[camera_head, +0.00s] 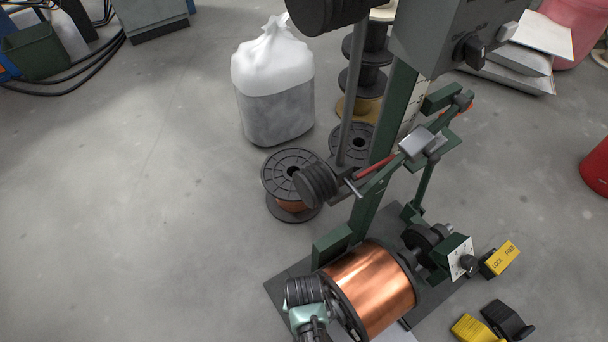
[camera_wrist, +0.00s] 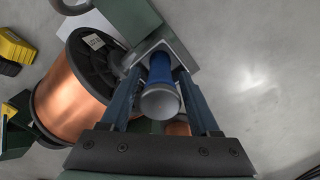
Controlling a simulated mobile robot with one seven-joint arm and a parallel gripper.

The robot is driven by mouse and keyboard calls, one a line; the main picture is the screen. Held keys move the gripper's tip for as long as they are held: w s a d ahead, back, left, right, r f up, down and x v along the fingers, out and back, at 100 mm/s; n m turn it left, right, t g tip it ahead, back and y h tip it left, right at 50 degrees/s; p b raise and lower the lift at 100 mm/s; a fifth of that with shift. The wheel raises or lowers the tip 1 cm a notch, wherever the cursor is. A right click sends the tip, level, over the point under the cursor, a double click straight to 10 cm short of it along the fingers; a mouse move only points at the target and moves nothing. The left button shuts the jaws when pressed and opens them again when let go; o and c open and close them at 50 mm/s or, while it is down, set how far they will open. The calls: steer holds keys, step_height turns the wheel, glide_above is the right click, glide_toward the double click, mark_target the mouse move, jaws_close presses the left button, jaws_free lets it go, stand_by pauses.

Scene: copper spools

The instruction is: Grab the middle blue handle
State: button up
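In the wrist view, a blue handle (camera_wrist: 160,68) with a round grey end cap points towards the camera. It sits in front of a grey-green bracket of the machine. My gripper (camera_wrist: 160,76) is open, with one dark blue finger on each side of the handle. Narrow gaps seem to show between fingers and handle; I cannot tell whether the tips touch it. Only this one blue handle is in view. In the head view, I cannot make out the handle; a teal and dark part beside the big copper spool (camera_head: 372,287) covers that area.
The big copper spool (camera_wrist: 72,95) is close on the left in the wrist view. Yellow pedals (camera_head: 500,259) lie right of the machine. A smaller spool (camera_head: 291,178) and a white sack (camera_head: 273,85) stand behind. Bare floor is open to the left.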

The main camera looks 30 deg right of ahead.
jaws_close()
steer(key=shift+r, duration=0.1)
